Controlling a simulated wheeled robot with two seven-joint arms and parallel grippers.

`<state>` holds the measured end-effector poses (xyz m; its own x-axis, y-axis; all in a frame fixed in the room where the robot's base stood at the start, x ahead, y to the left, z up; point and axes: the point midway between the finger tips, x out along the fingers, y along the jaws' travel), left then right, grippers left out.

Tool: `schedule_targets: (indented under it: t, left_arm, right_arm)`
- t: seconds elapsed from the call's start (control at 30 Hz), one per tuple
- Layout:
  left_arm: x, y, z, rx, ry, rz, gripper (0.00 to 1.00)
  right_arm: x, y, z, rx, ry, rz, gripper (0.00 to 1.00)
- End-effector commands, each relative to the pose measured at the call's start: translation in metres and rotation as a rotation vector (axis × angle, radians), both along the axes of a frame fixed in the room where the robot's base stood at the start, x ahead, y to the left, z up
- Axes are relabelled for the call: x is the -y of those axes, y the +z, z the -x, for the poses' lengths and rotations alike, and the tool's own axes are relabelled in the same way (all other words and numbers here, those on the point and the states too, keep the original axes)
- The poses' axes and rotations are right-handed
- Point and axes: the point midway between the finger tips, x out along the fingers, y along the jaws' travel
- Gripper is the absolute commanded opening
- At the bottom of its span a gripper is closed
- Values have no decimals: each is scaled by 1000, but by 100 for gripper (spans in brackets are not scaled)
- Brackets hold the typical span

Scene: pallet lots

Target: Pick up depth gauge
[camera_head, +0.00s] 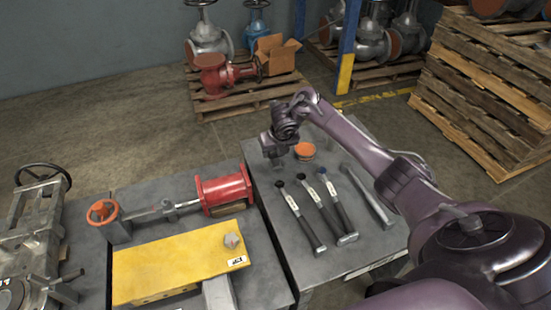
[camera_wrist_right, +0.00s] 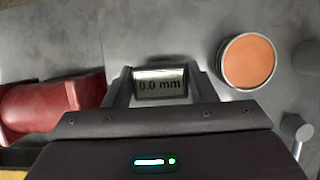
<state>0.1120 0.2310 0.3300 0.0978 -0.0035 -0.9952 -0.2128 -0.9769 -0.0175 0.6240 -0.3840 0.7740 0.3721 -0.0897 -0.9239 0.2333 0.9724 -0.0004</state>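The depth gauge shows in the right wrist view as a small block with a lit display reading "0.0 mm" (camera_wrist_right: 160,85). My right gripper (camera_wrist_right: 161,72) has one finger on each side of it, with no clear gap. I cannot tell whether the fingers press on it, or whether it rests on the table. In the head view, my right gripper (camera_head: 274,160) is at the back left part of the right table (camera_head: 290,258), pointing down. The gauge cannot be made out there. My left gripper is not in view.
A round orange-topped tin (camera_head: 305,150) stands just right of my right gripper. Several long-handled tools (camera_head: 318,205) lie nearer the front. The left table carries a red vise-like part (camera_head: 224,193) and a yellow block (camera_head: 180,262). Pallets (camera_head: 490,95) stand behind.

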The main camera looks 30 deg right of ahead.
Motion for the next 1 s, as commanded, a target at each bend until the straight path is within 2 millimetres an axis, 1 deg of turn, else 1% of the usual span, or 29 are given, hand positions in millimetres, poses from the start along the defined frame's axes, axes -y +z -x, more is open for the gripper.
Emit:
schedule_targets:
  t: [0.03,0.2,0.27,0.3,0.53,0.67,0.77,0.87,0.97,1.0]
  left_arm:
    - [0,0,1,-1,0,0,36]
    - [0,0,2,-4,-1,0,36]
    - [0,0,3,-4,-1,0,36]
    - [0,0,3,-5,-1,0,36]
    - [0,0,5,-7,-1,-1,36]
    - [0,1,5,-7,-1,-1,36]
    - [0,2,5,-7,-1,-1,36]
    - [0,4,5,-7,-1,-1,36]
    - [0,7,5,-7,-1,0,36]
    - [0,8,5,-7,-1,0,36]
  right_arm:
    - [0,0,0,0,0,0,44]
    - [0,0,0,0,0,0,22]
    - [0,0,0,0,0,0,14]
    - [0,2,-1,3,-1,0,13]
    - [0,2,-1,3,-1,0,13]
    - [0,9,-1,4,-1,0,13]
    - [0,20,-2,6,1,0,13]
    - [1,37,-2,8,-1,0,13]
    - [0,63,-3,10,0,1,13]
    - [1,74,-3,10,0,1,13]
